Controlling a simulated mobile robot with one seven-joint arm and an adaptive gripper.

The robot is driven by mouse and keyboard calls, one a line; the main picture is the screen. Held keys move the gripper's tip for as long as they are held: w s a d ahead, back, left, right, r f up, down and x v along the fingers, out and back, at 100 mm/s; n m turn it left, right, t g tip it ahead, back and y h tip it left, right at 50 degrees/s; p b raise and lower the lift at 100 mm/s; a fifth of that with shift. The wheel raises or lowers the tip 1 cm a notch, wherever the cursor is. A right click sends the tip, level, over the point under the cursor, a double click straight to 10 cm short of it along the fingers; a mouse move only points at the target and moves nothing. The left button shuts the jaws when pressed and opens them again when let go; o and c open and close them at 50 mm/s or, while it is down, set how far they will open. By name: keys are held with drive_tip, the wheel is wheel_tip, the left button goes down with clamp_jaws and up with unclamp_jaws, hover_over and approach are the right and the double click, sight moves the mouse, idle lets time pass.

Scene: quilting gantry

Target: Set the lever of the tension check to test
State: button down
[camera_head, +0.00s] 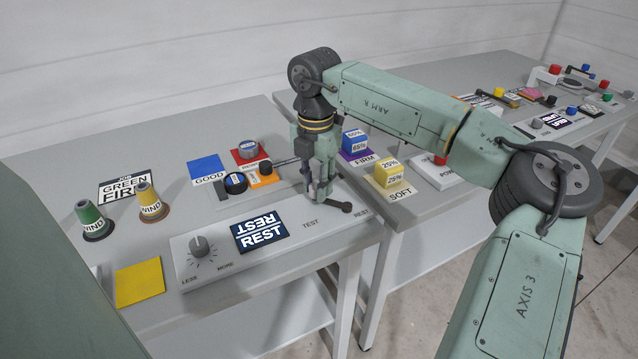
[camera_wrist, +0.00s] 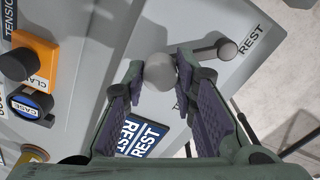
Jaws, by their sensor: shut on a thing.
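The tension check is a light grey panel (camera_head: 210,267) with a dial, a display (camera_head: 260,230) reading REST, and TEST and REST marks at its right. Its dark lever (camera_head: 342,207) lies at the right end, its arm pointing toward the REST mark. The arm's end also shows in the wrist view (camera_wrist: 227,50), beside the word REST. My gripper (camera_head: 319,195) is down over the lever's inner end. In the wrist view my gripper (camera_wrist: 161,80) is shut on a round grey knob (camera_wrist: 158,70) of the lever; the right finger hides where knob and arm join.
An orange block (camera_head: 262,179), a black CASE knob (camera_head: 235,183) and a blue card (camera_head: 208,169) stand behind the panel. Yellow (camera_head: 390,175) and blue (camera_head: 355,141) cubes are on the table to the right. Spools stand at left.

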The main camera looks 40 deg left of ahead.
sight(314, 190)
drive_tip(key=shift+s+d+n+b, duration=0.25)
drive_tip(key=shift+s+n+b, duration=0.25)
drive_tip(key=shift+n, duration=0.5)
drive_tip(key=shift+s, duration=0.15)
drive_tip(key=c, duration=1.3)
unclamp_jaws()
drive_tip(key=shift+r, duration=0.1)
wheel_tip(314, 190, up, 12)
